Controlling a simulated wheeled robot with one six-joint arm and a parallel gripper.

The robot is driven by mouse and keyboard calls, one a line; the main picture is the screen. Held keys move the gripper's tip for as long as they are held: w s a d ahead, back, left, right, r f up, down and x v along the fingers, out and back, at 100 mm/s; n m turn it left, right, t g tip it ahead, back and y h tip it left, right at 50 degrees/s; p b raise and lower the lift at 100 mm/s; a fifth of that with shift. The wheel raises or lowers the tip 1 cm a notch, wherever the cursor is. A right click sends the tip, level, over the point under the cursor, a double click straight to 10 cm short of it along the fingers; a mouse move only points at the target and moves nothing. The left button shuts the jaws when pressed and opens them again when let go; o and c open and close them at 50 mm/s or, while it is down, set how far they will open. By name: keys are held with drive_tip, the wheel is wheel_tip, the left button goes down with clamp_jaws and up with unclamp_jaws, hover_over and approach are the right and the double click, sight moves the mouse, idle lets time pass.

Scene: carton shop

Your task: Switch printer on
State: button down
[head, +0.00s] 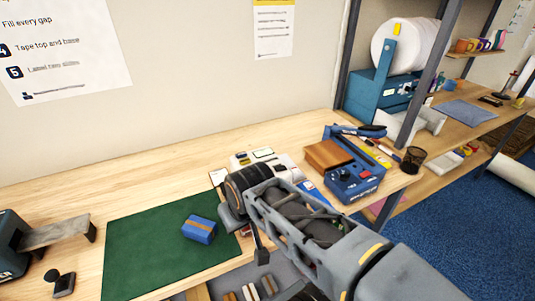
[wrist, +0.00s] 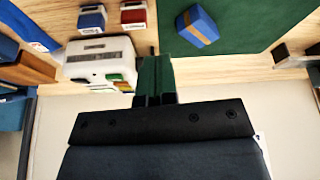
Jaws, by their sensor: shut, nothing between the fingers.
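The printer, as far as I can tell, is the white box-shaped device (wrist: 98,62) with a dark slot on top. It has green, red and yellow parts along the side facing the lower right of the wrist view. In the head view a white device (head: 284,167) is partly hidden behind my arm. I cannot make out its switch state. My gripper (wrist: 155,75) is shut and empty. Its fingers show just right of the white device in the wrist view; whether they touch it is unclear. The arm hides much of this in the head view.
A blue box with a brown band (head: 199,229) lies on the green mat (head: 140,250). Right of my arm stands a blue machine (head: 352,184) beside a brown block (head: 327,154). Red (wrist: 133,14) and blue (wrist: 92,18) small items sit near the white device.

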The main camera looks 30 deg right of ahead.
drive_tip(key=w+d+r, duration=0.4)
drive_tip(key=w+d, duration=0.3)
drive_tip(key=d, duration=0.4)
drive_tip(key=w+d+r+m+g, duration=0.1)
drive_tip(key=w+d+r, duration=0.3)
drive_tip(key=w+d, duration=0.3)
drive_tip(key=d, duration=0.5)
drive_tip(key=shift+w+m, duration=0.2)
drive_tip(key=shift+m, duration=0.1)
drive_tip(key=shift+p, duration=0.35)
drive_tip(key=shift+s+d+r+p, duration=0.1)
drive_tip(key=shift+d+r+p, duration=0.2)
drive_tip(key=shift+d, duration=0.35)
